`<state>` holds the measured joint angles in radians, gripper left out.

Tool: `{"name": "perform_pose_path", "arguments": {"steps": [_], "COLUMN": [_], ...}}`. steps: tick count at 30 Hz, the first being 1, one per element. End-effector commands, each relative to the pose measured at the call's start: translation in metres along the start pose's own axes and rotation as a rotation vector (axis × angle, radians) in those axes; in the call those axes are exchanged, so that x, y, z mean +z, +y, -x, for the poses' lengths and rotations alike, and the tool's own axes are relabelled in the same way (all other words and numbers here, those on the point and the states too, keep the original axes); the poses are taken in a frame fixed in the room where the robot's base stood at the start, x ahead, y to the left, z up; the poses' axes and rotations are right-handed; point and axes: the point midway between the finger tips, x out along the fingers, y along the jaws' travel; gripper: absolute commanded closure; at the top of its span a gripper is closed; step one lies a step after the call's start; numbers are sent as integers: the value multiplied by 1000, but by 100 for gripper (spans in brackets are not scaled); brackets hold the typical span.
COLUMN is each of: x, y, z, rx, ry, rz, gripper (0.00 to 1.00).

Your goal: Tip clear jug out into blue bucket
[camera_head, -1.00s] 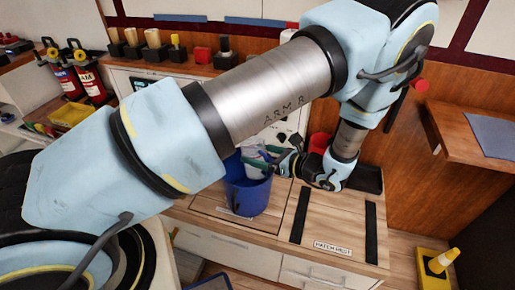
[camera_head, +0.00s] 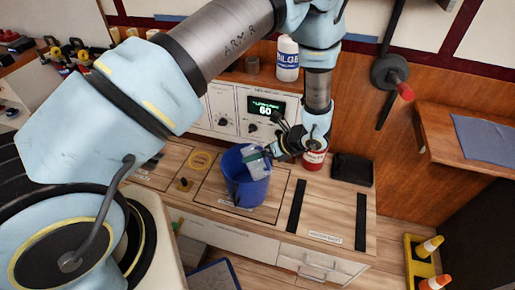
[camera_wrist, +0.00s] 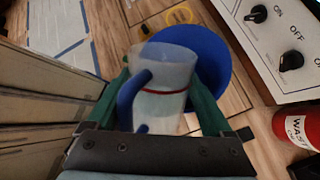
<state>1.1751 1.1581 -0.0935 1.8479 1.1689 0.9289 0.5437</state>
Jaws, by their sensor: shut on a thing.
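The clear jug (camera_wrist: 168,100) has a red line around it and a blue handle (camera_wrist: 130,95). My gripper (camera_wrist: 165,112) is shut on it, with green fingers on either side. In the head view the jug (camera_head: 257,168) looks tilted and sits at the mouth of the blue bucket (camera_head: 243,192), partly hiding its opening. The gripper (camera_head: 266,153) is at the bucket's upper right. In the wrist view the bucket (camera_wrist: 213,65) lies beyond the jug's mouth and to its right. I cannot tell whether liquid is leaving the jug.
A control panel with dials (camera_head: 238,112) stands behind the bucket. A red container (camera_head: 314,160) and a black tray (camera_head: 352,169) are to the right. A yellow ring (camera_head: 200,160) lies left of the bucket. A white bottle labelled BILGE (camera_head: 287,60) stands on the shelf behind.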

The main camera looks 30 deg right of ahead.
Motion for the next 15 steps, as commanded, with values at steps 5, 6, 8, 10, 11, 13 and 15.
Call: {"name": "perform_pose_path", "arguments": {"steps": [5, 6, 8, 10, 11, 13, 15], "x": [4, 4, 3, 2, 2, 2, 2], "y": [0, -1, -1, -2, -3, -3, -4], "z": [-2, -2, -5, -7, -7, -10, -12], "rx": [3, 1, 4, 3, 1, 4, 2], "ry": [114, 140, 181, 228, 248, 301, 353], "rz": [-40, -50, -69, -87, -95, -117, -136], "gripper": [84, 84, 84, 84, 84, 84, 84]}}
